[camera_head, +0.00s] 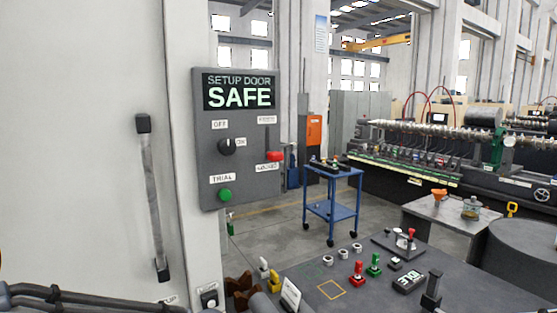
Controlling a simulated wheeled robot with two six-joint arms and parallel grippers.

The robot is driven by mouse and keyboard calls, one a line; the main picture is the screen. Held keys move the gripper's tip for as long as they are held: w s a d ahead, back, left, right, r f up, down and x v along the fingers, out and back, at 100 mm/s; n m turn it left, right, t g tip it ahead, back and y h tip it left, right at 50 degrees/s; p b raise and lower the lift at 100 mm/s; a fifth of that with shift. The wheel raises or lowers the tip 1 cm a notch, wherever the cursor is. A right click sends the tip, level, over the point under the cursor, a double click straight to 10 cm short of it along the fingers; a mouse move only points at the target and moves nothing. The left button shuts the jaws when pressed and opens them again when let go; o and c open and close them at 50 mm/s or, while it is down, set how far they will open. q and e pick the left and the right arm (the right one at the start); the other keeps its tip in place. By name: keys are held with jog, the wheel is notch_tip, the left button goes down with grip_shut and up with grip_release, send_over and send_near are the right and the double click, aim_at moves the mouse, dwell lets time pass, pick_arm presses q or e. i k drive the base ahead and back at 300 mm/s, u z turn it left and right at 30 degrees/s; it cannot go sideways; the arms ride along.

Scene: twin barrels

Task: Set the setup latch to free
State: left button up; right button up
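A grey control panel (238,190) hangs on the pale wall. Its lit display (238,92) reads SETUP DOOR SAFE. A red-handled lever (275,156) sits at its right side, near the lower of two small labels, which I cannot read surely. A black knob (227,147) sits between labels OFF and ON, and a green button (224,195) is below the TRIAL label. No part is clearly marked as the setup latch. Dark hoses, apparently of my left arm, cross the bottom left corner. Neither gripper shows.
A long vertical door handle (152,200) stands left of the panel. A small switch (209,298) is low on the wall. A dark table (340,310) with red and green handled pieces fills the bottom right. A blue cart (331,212) stands behind on open floor.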

aim_at(273, 157)
jog(key=u, duration=0.05)
jog(key=k, duration=0.5)
jog(key=z, duration=0.8)
jog(key=i, duration=1.3)
jog(key=u, duration=0.7)
